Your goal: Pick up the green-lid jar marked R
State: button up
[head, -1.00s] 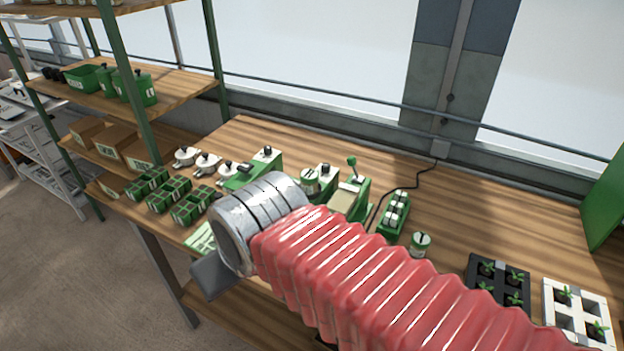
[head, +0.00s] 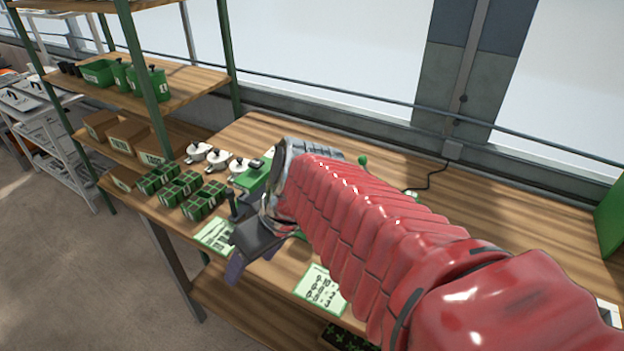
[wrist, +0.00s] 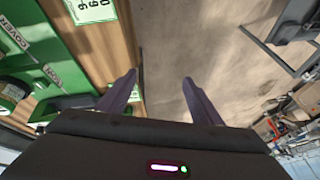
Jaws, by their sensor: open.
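No green-lid jar marked R can be made out in either view now. My red-sleeved arm covers much of the middle of the bench in the head view and may hide jars there. My gripper (head: 248,262) hangs near the bench's front edge in the head view, beside a printed card. In the wrist view my gripper (wrist: 160,77) has its two fingers apart, with nothing between them. The floor shows beyond the fingers, and the bench edge is to their left.
A green machine (wrist: 84,50) with labels, one reading COVER, is left in the wrist view. Green cell trays (head: 180,187) and white lidded pots (head: 217,160) stand at the bench's left. Printed cards (head: 322,288) lie along the front edge. A shelf rack (head: 185,85) stands at left.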

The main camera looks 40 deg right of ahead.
jog(key=w+d+t, duration=0.1)
jog(key=d+t, duration=0.2)
jog(key=d, duration=0.7)
jog(key=w+d+t, duration=0.2)
jog(key=d+t, duration=0.1)
jog(key=d, duration=0.7)
jog(key=w+d+t, duration=0.1)
jog(key=d+t, duration=0.2)
jog(key=d, duration=0.7)
jog(key=shift+w+d+h, duration=0.2)
jog(key=shift+h, duration=0.2)
jog(key=shift+w+f, duration=0.1)
jog(key=x, duration=0.8)
jog(key=shift+w+a, duration=0.15)
jog(key=shift+w, duration=0.1)
